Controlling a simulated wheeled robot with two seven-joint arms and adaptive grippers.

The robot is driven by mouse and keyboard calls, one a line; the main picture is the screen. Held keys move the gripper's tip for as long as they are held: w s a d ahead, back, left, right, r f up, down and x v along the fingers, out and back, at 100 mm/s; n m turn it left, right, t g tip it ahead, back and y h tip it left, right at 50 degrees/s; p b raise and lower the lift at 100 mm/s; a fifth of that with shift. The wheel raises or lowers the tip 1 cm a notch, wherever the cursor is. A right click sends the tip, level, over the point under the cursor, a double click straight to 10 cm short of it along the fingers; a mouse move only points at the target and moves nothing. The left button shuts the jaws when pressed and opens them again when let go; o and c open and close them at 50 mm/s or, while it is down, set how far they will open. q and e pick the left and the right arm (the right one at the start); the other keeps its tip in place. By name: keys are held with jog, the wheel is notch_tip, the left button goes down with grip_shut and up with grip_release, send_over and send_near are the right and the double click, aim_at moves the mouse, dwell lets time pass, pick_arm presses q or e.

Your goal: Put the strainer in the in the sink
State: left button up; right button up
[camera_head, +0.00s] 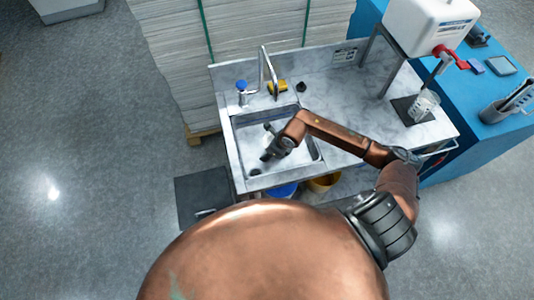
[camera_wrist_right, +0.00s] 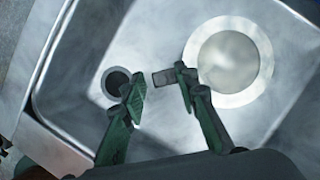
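The strainer (camera_wrist_right: 232,62) shows in the right wrist view as a pale round disc with a light rim and a short grey handle. It is within the basin of the metal sink (camera_wrist_right: 55,45), to the right of the dark drain hole (camera_wrist_right: 117,80). My right gripper (camera_wrist_right: 160,95) is open, its green-padded fingers apart, with the handle's end showing between them near the right finger. I cannot tell whether they touch. In the head view my right gripper (camera_head: 272,152) is low over the sink (camera_head: 240,140), and the arm hides much there. My left gripper is not in view.
A white tank (camera_head: 430,25) and a glass beaker (camera_head: 424,106) are on the right. The marble counter (camera_head: 345,100) between is mostly clear.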

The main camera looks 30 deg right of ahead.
jog(key=v, duration=1.1)
jog(key=shift+r+b, duration=0.3)
jog(key=shift+r, duration=0.05)
